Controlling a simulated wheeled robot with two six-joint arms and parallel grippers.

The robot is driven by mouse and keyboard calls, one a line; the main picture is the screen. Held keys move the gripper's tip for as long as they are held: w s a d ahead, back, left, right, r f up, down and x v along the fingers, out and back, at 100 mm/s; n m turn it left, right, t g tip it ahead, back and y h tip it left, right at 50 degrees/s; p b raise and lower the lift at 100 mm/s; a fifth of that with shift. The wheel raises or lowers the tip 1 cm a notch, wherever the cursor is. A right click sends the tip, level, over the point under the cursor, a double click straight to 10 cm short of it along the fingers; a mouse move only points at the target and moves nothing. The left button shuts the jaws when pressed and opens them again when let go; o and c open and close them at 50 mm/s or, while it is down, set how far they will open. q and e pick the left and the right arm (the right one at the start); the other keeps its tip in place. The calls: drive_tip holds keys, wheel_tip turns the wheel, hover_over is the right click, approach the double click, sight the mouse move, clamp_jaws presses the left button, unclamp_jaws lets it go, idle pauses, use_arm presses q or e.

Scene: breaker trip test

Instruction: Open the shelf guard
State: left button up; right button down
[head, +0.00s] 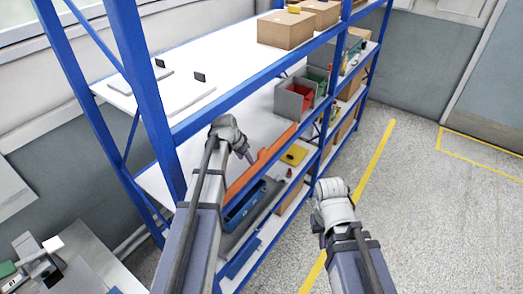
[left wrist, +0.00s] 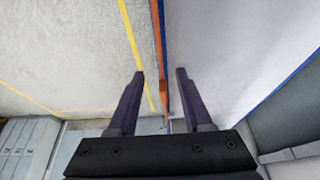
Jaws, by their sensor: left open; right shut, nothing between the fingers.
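The shelf guard looks to be the orange bar (head: 276,150) along the front of the blue shelf's middle level. In the left wrist view the orange bar (left wrist: 154,25) runs down the picture between my open fingers, with an orange piece sticking out low down. My left gripper (head: 246,153) is open, just above and beside the bar; I cannot tell if it touches. It also shows in the left wrist view (left wrist: 160,72). My right gripper (head: 323,240) is shut and empty, out in front of the shelf. My left arm hides part of the bar.
The blue shelf rack (head: 150,110) has cardboard boxes (head: 286,30) on top. A blue toolbox (head: 243,207) is lower down. The floor (head: 440,200) to the right is clear.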

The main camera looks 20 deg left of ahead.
use_arm(q)
approach(261, 150)
drive_tip(key=x, duration=0.5)
drive_tip(key=shift+w+d, duration=0.15)
drive_tip(key=shift+w, duration=0.25)
wheel_tip(261, 150, down, 3)
drive_tip(key=b, duration=0.2)
drive_tip(key=shift+w+d+b, duration=0.15)
drive_tip(key=shift+b, duration=0.25)
drive_tip(key=shift+b+x, duration=0.95)
clamp_jaws()
